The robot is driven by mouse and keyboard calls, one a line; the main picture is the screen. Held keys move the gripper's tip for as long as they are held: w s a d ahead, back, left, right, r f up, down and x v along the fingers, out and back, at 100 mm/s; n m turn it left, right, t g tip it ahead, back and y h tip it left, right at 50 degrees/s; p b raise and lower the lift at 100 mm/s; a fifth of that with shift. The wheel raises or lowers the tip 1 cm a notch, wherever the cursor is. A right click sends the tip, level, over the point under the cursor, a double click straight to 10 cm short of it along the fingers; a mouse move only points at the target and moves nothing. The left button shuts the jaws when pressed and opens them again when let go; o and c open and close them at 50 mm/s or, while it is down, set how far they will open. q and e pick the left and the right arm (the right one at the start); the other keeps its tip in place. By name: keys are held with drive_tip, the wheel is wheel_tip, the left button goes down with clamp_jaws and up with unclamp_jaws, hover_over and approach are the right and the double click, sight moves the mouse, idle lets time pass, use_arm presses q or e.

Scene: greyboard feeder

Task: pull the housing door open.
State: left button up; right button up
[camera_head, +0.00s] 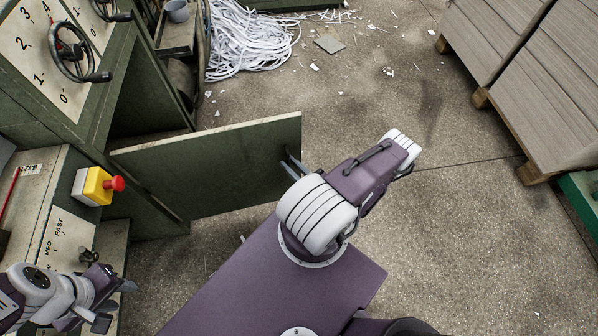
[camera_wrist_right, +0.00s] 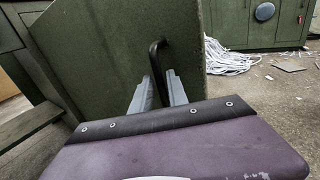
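The green housing door (camera_head: 215,165) stands swung out from the machine, its free edge pointing right in the head view. It also fills the middle of the right wrist view (camera_wrist_right: 105,60). A black bar handle (camera_wrist_right: 156,62) is fixed near the door's free edge. My right gripper (camera_head: 291,168) is at that edge; in the wrist view its two grey fingers (camera_wrist_right: 160,88) lie close on either side of the handle, shut on it. My left gripper (camera_head: 117,304) is open and empty at the lower left, away from the door.
A yellow box with a red button (camera_head: 97,186) and a speed panel (camera_head: 66,245) are left of the door. Handwheels (camera_head: 72,50) are at the upper left. White paper strips (camera_head: 245,40) lie behind. Board stacks (camera_head: 550,90) stand right. Floor right of the door is mostly clear.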

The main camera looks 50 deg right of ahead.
drive_tip(key=s+a+p, duration=0.1)
drive_tip(key=s, duration=0.7)
drive_tip(key=shift+a, duration=0.1)
idle(0.4)
